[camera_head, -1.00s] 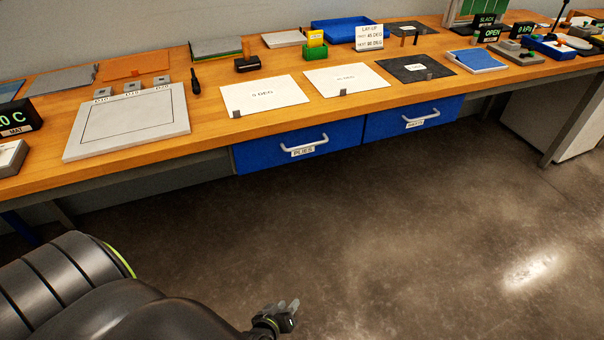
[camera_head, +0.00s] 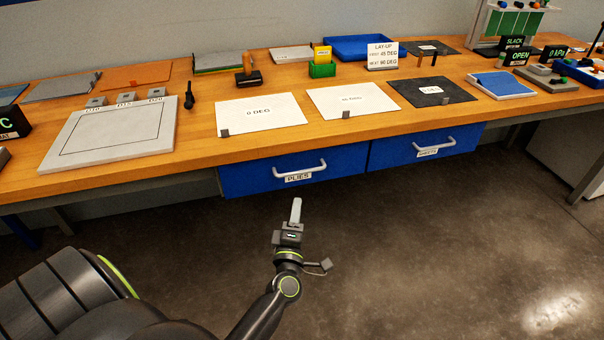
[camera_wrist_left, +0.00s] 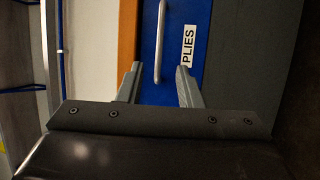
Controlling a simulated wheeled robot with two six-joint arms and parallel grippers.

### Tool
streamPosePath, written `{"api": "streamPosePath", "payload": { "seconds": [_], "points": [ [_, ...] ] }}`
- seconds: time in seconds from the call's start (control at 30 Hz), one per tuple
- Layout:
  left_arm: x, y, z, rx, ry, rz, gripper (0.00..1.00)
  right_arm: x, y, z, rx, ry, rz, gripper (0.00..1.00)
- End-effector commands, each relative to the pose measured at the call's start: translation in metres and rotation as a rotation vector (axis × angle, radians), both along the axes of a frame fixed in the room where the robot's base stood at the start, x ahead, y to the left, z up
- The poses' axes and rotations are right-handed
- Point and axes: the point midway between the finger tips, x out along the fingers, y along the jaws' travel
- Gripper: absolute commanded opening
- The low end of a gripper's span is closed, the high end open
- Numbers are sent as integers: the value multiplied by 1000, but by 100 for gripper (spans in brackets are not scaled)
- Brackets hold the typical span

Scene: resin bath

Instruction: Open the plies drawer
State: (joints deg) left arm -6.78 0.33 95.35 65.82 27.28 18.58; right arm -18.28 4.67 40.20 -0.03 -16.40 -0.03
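The plies drawer (camera_head: 245,178) is a blue front under the bench top, shut, with a pale bar handle (camera_head: 300,170) and a "PLIES" label. My left gripper (camera_head: 296,205) is in front of and below the handle, apart from it. In the left wrist view the drawer front (camera_wrist_left: 190,75) stands ahead, turned on its side. There the two fingers of my left gripper (camera_wrist_left: 158,85) are spread apart, with the handle (camera_wrist_left: 160,40) between and beyond their tips. Nothing is held. My right gripper is not in view.
A second blue drawer (camera_head: 425,146) with a similar handle is to the right, shut. The wooden bench top (camera_head: 205,115) above carries sheets, a grey plate (camera_head: 110,138) and small blocks. The floor (camera_head: 420,250) before the drawers is clear.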

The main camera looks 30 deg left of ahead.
Motion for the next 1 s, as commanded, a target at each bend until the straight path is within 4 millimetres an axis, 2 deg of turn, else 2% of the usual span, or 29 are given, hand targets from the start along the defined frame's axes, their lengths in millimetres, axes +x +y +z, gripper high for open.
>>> {"api": "streamPosePath", "payload": {
  "seconds": [0.03,0.3,0.5,0.7,1.0],
  "points": [
    [11,5,5,4,-1,-1,32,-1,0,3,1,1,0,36],
    [61,31,13,4,0,-1,32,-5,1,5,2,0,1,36],
    [89,45,17,4,1,1,32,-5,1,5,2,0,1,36],
    [102,51,19,2,1,0,32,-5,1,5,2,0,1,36],
    [104,52,20,1,2,0,32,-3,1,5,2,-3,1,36]
  ]
}}
